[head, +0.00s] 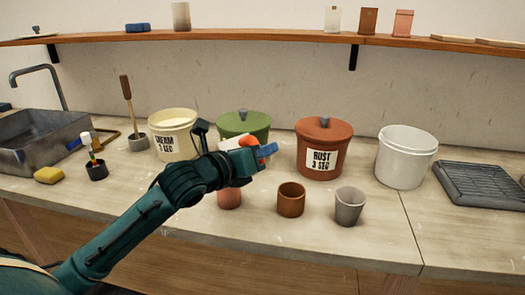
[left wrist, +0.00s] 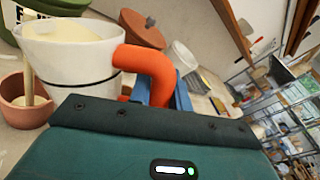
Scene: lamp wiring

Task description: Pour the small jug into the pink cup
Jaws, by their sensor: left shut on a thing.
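The small jug (left wrist: 75,62) is white with a dark line round it and an orange handle (left wrist: 145,62). Cream liquid shows inside it, and a cream stream (left wrist: 28,88) runs from its left side down into the pink cup (left wrist: 17,112). In the head view the pink cup (head: 229,200) stands on the counter below my left gripper (head: 264,153). That gripper is shut on the jug's handle and holds the jug above the cup. The jug (head: 232,143) is mostly hidden behind the gripper there. My right gripper is not in view.
A brown cup (head: 291,200) and a grey cup (head: 349,208) stand right of the pink cup. Behind are a cream bucket (head: 174,143), a green lidded pot (head: 243,122), a rust lidded pot (head: 322,130) and a white bucket (head: 405,160). The counter's front strip is clear.

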